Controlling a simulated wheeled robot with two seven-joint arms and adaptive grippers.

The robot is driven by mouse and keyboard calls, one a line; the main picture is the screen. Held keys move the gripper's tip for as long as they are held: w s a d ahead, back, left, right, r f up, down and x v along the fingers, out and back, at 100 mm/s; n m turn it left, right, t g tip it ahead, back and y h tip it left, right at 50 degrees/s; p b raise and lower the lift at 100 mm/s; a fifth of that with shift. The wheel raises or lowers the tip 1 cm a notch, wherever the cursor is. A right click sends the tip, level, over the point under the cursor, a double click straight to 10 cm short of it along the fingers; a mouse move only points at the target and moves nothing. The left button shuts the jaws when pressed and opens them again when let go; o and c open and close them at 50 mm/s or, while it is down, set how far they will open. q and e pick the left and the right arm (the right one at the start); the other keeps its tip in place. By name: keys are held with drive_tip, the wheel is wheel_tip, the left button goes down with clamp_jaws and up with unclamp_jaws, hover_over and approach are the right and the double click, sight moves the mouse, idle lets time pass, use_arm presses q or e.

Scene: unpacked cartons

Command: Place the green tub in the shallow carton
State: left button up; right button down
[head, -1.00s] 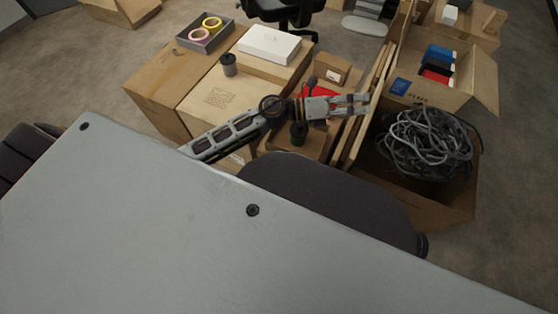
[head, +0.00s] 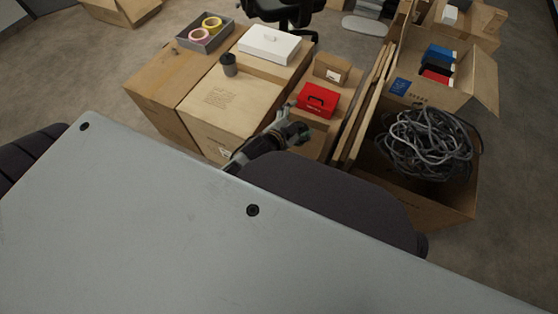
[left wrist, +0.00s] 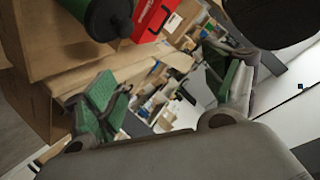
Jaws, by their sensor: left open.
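The green tub (left wrist: 103,16) has a dark lid and shows at the upper left of the left wrist view, cut off by the top edge. In the head view the tub (head: 302,136) stands on a brown box, partly hidden by my left gripper (head: 287,124). In the left wrist view that gripper (left wrist: 165,92) is open, its green-padded fingers wide apart with nothing between them; the tub is outside the fingers. An open carton (head: 460,91) at the upper right holds blue, black and red items; I cannot tell whether it is the shallow carton. My right gripper is not in view.
A red toolbox (head: 318,100) and a small brown box (head: 331,69) stand behind the tub. Upright boards (head: 362,105) divide them from a carton of grey cables (head: 428,143). A dark cup (head: 228,65) and a white box (head: 269,45) stand on cartons to the left.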

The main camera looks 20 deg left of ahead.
use_arm(q)
drive_tip(key=s+f+n+g, duration=0.3)
drive_tip(key=s+f+g, duration=0.1)
drive_tip(key=s, duration=0.4)
drive_tip(key=s+d+f+n+g+h, duration=0.1)
drive_tip(key=s+f+n+g, duration=0.3)
drive_tip(key=s+f, duration=0.3)
drive_tip(key=shift+s, duration=1.2)
